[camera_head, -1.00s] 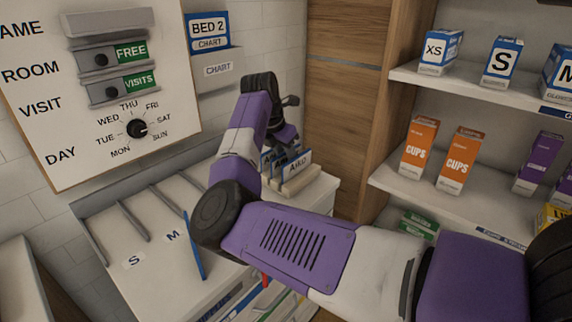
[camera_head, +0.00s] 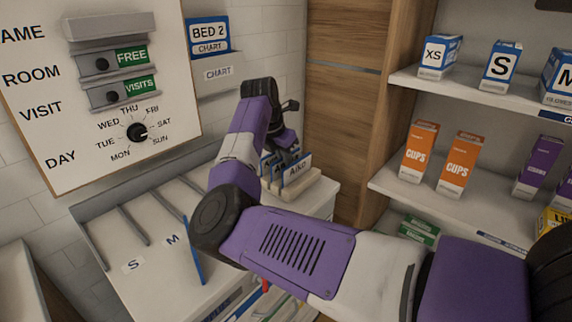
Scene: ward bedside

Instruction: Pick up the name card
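Several white name cards with blue edges stand upright in a pale slotted holder (camera_head: 297,187) on the right end of the white counter. The front name card (camera_head: 298,170) reads "Aiko"; the cards behind it are mostly covered, and their names cannot be read. My gripper (camera_head: 287,150) points down just above and behind the front card, over the row. Its fingertips are small and partly hidden by the cards and my arm, so I cannot tell whether they are open or touch a card.
A board (camera_head: 95,85) with sliders and a day dial hangs at the left, beside a chart pocket (camera_head: 218,72). Slotted dividers and a blue panel (camera_head: 193,252) stand on the counter. A wooden panel (camera_head: 345,110) and shelves of boxes (camera_head: 419,150) are at the right.

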